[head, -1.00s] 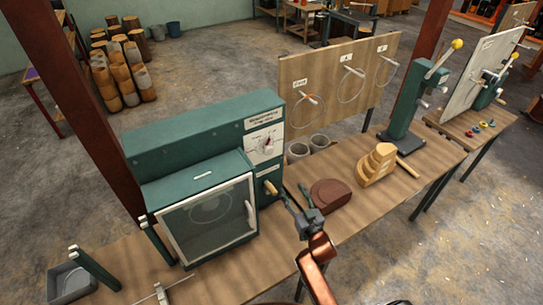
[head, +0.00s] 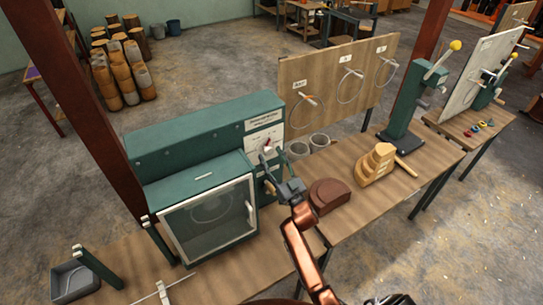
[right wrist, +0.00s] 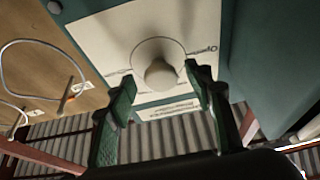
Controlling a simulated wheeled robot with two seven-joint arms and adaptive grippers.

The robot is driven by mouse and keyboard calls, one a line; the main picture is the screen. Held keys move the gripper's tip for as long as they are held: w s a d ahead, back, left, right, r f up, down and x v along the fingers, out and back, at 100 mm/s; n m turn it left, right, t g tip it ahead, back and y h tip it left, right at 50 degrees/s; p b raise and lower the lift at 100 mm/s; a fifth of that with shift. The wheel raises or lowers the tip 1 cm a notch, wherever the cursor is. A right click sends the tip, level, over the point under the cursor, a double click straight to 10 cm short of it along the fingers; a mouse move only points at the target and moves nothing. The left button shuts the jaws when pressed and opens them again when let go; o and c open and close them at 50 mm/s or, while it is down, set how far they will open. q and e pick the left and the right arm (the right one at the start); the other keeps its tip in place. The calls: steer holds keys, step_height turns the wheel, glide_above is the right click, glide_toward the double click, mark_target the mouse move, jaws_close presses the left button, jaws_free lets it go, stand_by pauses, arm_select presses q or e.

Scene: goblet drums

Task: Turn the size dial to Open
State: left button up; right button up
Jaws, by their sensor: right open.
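The size dial (right wrist: 162,73) is a pale round knob on a white plate (right wrist: 120,35) in the right wrist view. Printed words ring it; "Open" reads upside down at the right of the knob. In the head view the dial (head: 268,149) is small on the white panel of the green machine (head: 190,137), partly behind my gripper. My right gripper (head: 267,168) is open in front of this panel. In the wrist view its two green fingers (right wrist: 160,80) stand on either side of the knob, apparently without gripping it. My left gripper is not in view.
The machine's glass door (head: 212,215) with a white handle is just left of my right gripper. A brown rounded block (head: 328,195) and a stepped wooden block (head: 377,165) stand to the right on the bench.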

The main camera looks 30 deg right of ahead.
steer(key=shift+w, duration=0.15)
steer(key=shift+c, duration=0.3)
steer(key=c, duration=1.1)
